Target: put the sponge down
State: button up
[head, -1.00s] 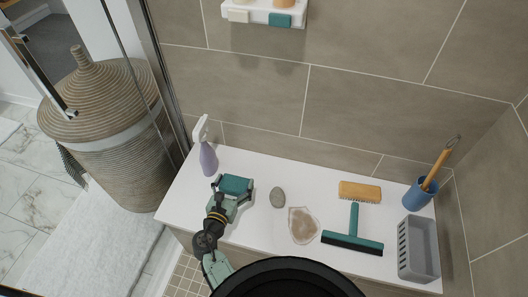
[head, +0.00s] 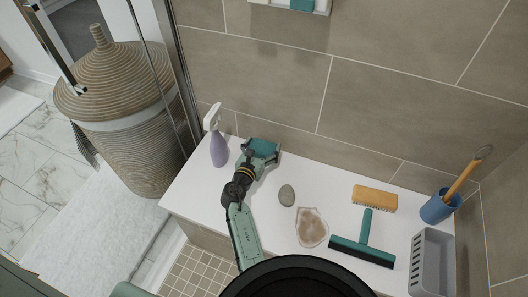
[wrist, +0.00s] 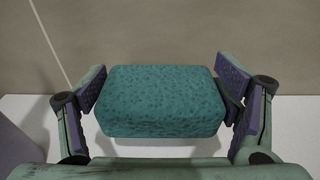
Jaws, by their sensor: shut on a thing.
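The sponge (head: 264,146) is a teal, rough-textured block. My gripper (head: 258,153) is shut on it, near the back edge of the white bench (head: 205,195). In the wrist view the sponge (wrist: 160,101) sits level between the two purple-padded fingers of my gripper (wrist: 162,92), with the tiled wall behind it and the white bench top below. I cannot tell whether its underside touches the bench.
A purple spray bottle (head: 218,148) stands left of my gripper. To the right are a grey-green stone (head: 287,195), a brown-and-white dish (head: 311,228), a squeegee (head: 364,245), a brush (head: 375,198), a blue cup (head: 438,208) and a grey basket (head: 433,265). A tall wicker hamper (head: 125,120) stands at left.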

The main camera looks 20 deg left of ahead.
aim_at(264, 149)
jog(key=shift+w, duration=0.5)
jog(key=f+b, duration=0.1)
jog(key=b, duration=0.1)
jog(key=f+b, duration=0.2)
jog(key=shift+w+f, duration=0.3)
jog(key=shift+w, duration=0.1)
jog(key=shift+f+b, duration=0.15)
jog(key=shift+b, duration=0.15)
jog(key=o, duration=0.9)
jog(key=shift+c, duration=0.2)
jog(key=shift+r, duration=0.2)
jog(key=s, duration=0.4)
jog(key=s+r, duration=0.1)
jog(key=s, duration=0.7)
jog(key=shift+a+r, duration=0.25)
jog(key=shift+r, duration=0.1)
